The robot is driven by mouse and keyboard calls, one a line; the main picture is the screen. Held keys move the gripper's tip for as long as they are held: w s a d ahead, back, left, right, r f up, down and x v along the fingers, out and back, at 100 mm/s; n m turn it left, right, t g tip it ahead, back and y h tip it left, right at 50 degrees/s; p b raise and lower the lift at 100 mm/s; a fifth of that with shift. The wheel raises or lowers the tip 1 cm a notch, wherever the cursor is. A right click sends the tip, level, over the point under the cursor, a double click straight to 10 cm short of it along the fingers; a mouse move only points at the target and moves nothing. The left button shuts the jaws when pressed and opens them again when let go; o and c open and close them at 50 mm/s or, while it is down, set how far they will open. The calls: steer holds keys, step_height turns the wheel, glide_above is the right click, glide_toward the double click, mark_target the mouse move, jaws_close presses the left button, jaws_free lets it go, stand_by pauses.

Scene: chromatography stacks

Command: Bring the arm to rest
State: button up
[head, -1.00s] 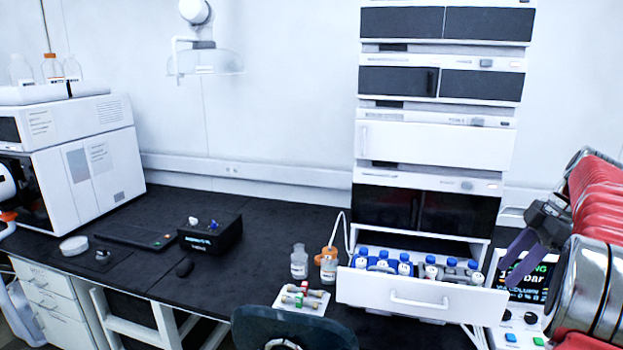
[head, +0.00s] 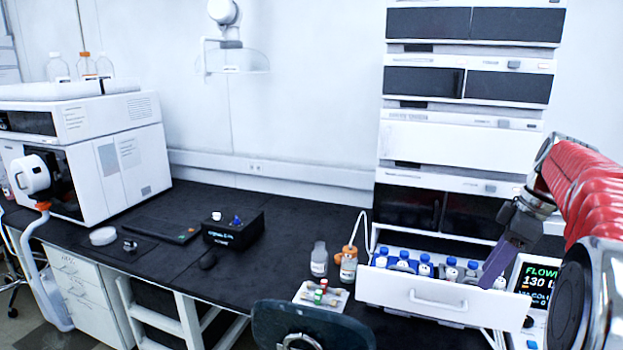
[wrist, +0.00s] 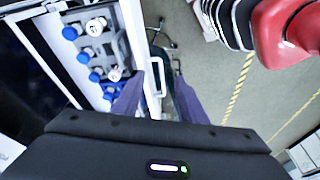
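My gripper (head: 494,268) is at the right of the head view, at the end of my red arm. Its purple fingers point down and overlap the right end of the open white drawer (head: 420,299) in the picture. In the wrist view the two fingers of my gripper (wrist: 159,82) stand apart with nothing held between them. The drawer's handle (wrist: 156,78) shows beyond the gap. The exact distance from the fingers to the drawer cannot be told.
Several blue-capped bottles (head: 424,265) sit in the drawer, below a tall instrument stack (head: 455,135). A flow display (head: 536,284) is right of the drawer. Two small bottles (head: 319,260) and a vial tray (head: 308,294) are left. A dark chair (head: 345,328) stands in front.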

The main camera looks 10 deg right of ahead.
steer(key=s+a+m+h, duration=0.1)
steer(key=s+a+m, duration=0.1)
steer(key=a, duration=0.8)
steer(key=s+a+f+m+t, duration=0.1)
steer(key=s+a+f+m, duration=0.2)
steer(key=s+a, duration=0.4)
steer(key=s+a+f+m+t+h, duration=0.1)
steer(key=s+a+f+m+t, duration=0.1)
steer(key=s+a+f+m, duration=0.2)
steer(key=s+a+f, duration=0.1)
steer(key=s+a, duration=0.2)
steer(key=a, duration=0.5)
steer(key=shift+f+t, duration=0.15)
steer(key=shift+t, duration=0.15)
